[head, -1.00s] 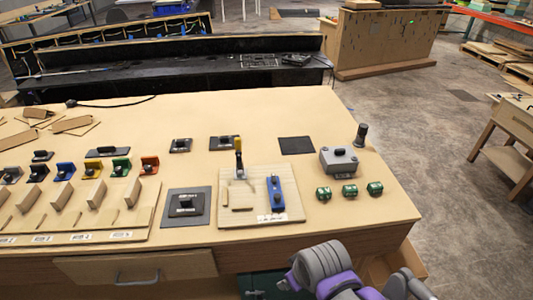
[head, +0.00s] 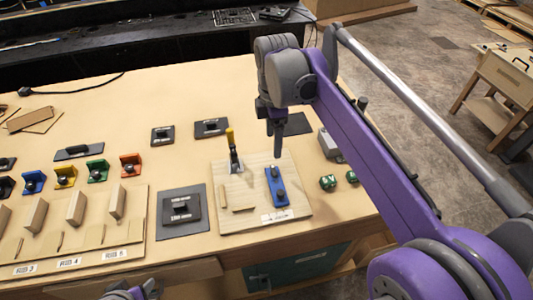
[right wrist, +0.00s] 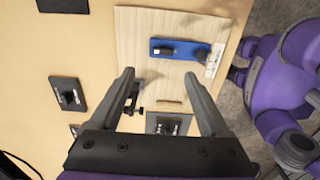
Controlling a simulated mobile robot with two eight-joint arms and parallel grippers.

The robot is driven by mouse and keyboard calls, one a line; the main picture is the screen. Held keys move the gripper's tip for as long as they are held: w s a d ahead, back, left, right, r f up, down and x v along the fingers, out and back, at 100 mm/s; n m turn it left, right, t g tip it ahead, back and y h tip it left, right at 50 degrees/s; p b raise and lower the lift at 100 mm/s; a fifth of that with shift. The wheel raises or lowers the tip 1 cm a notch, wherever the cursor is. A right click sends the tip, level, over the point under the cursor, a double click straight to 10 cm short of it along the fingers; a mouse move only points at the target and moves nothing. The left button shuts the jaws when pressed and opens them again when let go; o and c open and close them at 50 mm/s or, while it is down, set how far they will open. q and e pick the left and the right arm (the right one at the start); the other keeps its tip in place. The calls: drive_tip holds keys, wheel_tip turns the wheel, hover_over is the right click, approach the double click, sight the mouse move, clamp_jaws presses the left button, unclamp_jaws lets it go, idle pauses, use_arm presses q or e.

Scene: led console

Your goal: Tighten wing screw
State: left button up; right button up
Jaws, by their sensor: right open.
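A blue bar (head: 276,187) with two dark knobs lies on the wooden board (head: 225,215). It also shows in the right wrist view (right wrist: 185,49), with a black knob (right wrist: 164,50) at its left end and a greyish knob (right wrist: 202,55) at its right. I cannot tell which knob is the wing screw. My right gripper (head: 278,154) hangs above the board, just behind the bar. In the right wrist view its fingers (right wrist: 159,75) are apart with nothing between them, and the bar is beyond the tips. My left gripper is not clearly in view.
A clamp with a yellow handle (head: 232,150) stands on the board's left part. A dark plate (head: 182,212) lies left of the board. Green blocks (head: 328,182) and a grey box (head: 328,144) are at the right. Coloured brackets (head: 97,171) stand at the left.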

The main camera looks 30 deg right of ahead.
sight(274, 169)
drive_tip(key=f, duration=1)
drive_tip(key=shift+s+f, duration=0.2)
drive_tip(key=shift+s, duration=0.15)
use_arm(q)
drive_tip(key=shift+s+f, duration=0.4)
drive_tip(key=shift+s, duration=0.05)
use_arm(e)
clamp_jaws()
